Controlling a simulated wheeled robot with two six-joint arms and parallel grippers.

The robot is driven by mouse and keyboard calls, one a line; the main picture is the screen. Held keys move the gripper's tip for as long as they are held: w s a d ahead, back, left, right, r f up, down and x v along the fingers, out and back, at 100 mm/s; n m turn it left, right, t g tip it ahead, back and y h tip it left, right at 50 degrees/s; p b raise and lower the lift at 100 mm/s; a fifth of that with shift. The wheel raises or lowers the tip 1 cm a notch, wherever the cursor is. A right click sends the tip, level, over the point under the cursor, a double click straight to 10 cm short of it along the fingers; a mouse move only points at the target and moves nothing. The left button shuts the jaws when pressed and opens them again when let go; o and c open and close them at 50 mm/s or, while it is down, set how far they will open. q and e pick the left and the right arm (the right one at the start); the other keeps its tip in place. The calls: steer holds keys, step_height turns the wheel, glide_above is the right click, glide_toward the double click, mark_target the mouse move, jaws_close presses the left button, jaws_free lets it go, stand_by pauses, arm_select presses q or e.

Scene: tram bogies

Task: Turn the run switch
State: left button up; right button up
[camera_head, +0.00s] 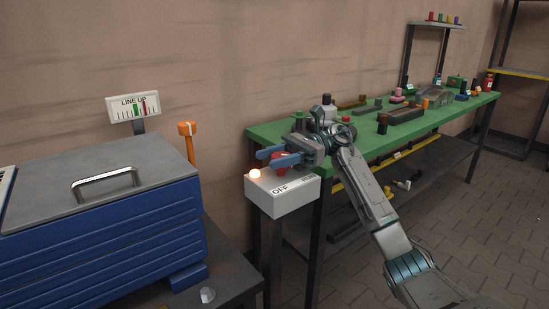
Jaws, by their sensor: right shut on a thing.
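The switch box (285,201) is white, marked OFF and a second word on its top, and stands at the near left end of the green bench. A lit orange-white lamp (255,174) sits on its left corner. A red switch knob (279,161) shows partly on top of the box. My right gripper (274,157) has blue fingers and is shut on the red knob, with the arm reaching in from the lower right. The fingers hide part of the knob, so its exact pointing is hard to tell. My left gripper is not in view.
The green bench (268,132) carries several small parts and tools. Tiled floor is clear at right.

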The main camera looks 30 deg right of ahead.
steer(key=o, duration=1)
steer(key=d, duration=1)
steer(key=shift+d, duration=0.4)
steer(key=shift+f, duration=0.1)
